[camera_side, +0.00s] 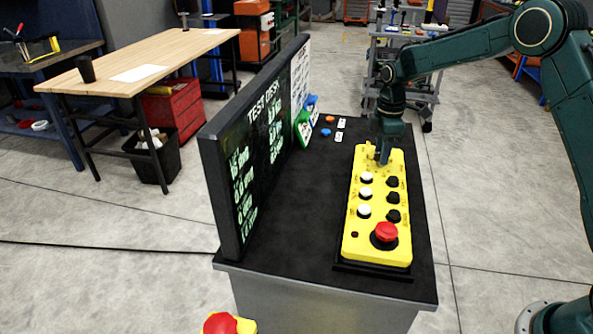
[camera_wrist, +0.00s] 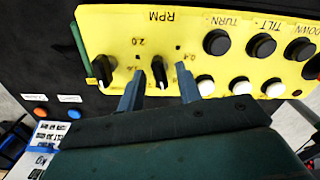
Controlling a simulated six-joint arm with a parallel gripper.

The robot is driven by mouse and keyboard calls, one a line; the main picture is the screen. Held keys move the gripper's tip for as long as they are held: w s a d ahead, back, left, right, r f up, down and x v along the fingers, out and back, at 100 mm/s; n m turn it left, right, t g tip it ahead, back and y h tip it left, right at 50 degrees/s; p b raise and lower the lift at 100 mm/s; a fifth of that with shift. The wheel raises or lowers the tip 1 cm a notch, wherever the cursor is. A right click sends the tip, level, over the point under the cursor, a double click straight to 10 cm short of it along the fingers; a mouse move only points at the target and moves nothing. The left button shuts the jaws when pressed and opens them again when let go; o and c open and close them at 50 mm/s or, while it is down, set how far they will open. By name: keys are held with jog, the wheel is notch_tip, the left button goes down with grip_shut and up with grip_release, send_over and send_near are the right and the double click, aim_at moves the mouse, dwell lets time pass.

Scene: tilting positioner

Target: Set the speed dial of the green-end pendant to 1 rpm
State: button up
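The yellow pendant (camera_side: 350,240) lies on the dark desk top, with a red mushroom button (camera_side: 385,233) at its near end. In the wrist view, the pendant (camera_wrist: 200,20) has a green strip (camera_wrist: 78,45) along its left end. The black speed dial (camera_wrist: 158,70) sits below the printed RPM, with 2.0 and 0.4 marked around it. Its exact setting is too small to read. My gripper (camera_wrist: 160,76) is open, with one finger on each side of this dial and visible gaps between. In the side view, my gripper (camera_side: 383,155) is over the pendant's far end and hides the dial.
A second black knob (camera_wrist: 103,70) is left of the dial. Black and white buttons (camera_wrist: 217,42) stand to its right. A dark upright TEST DESK board (camera_side: 255,135) borders the desk's left side. Blue and orange buttons (camera_side: 326,132) are beyond the pendant.

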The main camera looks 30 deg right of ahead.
jog(key=shift+r, duration=0.15)
notch_tip(320, 180, up, 14)
jog(key=shift+f, duration=0.2)
dwell(0.5)
